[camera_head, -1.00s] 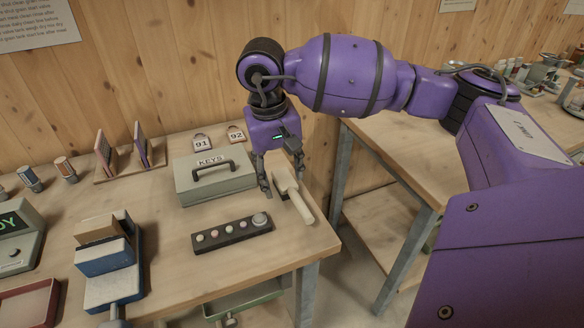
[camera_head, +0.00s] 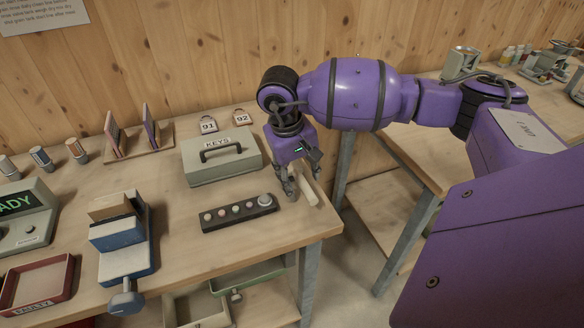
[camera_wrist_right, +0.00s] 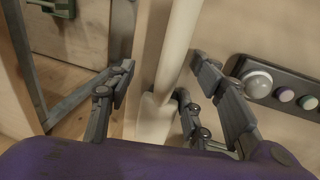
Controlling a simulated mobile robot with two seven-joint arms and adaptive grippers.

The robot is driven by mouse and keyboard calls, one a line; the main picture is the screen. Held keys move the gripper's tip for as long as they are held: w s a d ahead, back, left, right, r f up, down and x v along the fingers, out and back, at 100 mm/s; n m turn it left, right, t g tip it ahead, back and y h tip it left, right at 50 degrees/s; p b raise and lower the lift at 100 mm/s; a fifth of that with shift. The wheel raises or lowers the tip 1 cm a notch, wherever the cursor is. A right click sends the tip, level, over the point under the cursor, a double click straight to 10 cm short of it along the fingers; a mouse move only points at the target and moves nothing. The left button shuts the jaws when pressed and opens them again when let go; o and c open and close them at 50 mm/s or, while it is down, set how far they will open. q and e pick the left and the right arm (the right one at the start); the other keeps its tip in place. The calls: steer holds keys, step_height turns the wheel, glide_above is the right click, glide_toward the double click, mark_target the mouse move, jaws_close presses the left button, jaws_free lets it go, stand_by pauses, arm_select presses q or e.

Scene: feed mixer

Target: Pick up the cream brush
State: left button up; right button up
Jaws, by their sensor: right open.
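The cream brush (camera_head: 308,194) lies near the right end of the bench, partly hidden by my right gripper (camera_head: 301,184) in the head view. In the right wrist view its pale handle (camera_wrist_right: 181,45) runs up the picture and its wider head (camera_wrist_right: 154,117) is near the palm. My right gripper (camera_wrist_right: 162,62) is open and points down over the brush, its fingers on either side of it in the wrist view. I cannot tell whether the fingers touch it. My left gripper is not in view.
A grey KEYS box (camera_head: 222,160) stands left of the gripper. A dark strip with several round knobs (camera_head: 238,212) lies in front of it. A blue clamp-like device (camera_head: 125,245) stands further left. The bench's right edge is close to the brush, with a gap before another table (camera_head: 398,168).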

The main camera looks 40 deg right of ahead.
jaws_close()
steer(key=shift+r, duration=0.1)
steer(key=shift+r, duration=0.5)
steer(key=s+a+r+b, duration=0.1)
steer(key=s+a+r, duration=0.8)
steer(key=r, duration=0.3)
steer(key=shift+s+a, duration=0.15)
steer(key=shift+a, duration=0.65)
